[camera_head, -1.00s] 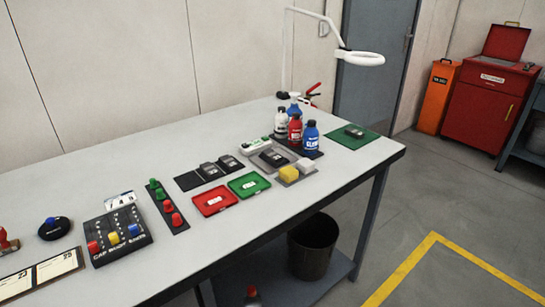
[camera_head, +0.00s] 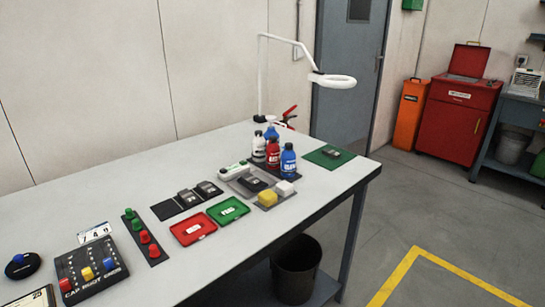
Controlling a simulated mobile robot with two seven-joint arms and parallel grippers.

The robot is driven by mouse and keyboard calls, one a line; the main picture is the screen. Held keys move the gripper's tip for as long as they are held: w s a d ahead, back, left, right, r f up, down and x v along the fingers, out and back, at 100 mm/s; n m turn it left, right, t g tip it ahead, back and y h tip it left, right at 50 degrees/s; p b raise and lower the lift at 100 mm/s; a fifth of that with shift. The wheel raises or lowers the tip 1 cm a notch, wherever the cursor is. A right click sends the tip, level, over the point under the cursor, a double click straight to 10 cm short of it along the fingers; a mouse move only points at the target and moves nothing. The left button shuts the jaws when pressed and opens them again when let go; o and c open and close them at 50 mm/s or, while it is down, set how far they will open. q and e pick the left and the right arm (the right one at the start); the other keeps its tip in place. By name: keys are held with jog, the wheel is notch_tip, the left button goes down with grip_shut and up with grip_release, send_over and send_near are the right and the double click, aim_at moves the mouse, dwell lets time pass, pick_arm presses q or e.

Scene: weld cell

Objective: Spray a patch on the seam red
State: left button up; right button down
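A red bottle (camera_head: 272,154) with a dark cap stands upright on the bench, between a white bottle (camera_head: 259,151) and a blue bottle (camera_head: 288,161). A blue-topped bottle (camera_head: 271,132) stands partly hidden behind them. A dark block (camera_head: 252,184) lies on a grey tray left of the bottles. Two more dark blocks (camera_head: 188,198) sit on a black mat, and another block (camera_head: 331,152) lies on a green mat (camera_head: 318,159). The blocks are too small to make out a seam on any. Neither of my grippers is in view.
A red tray (camera_head: 183,235) and a green tray (camera_head: 240,206) lie in front, with yellow (camera_head: 267,199) and white blocks nearby. A magnifier lamp (camera_head: 333,81) overhangs the bench back. A bin (camera_head: 297,270) stands below. A red cabinet (camera_head: 457,122) stands right; floor between is clear.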

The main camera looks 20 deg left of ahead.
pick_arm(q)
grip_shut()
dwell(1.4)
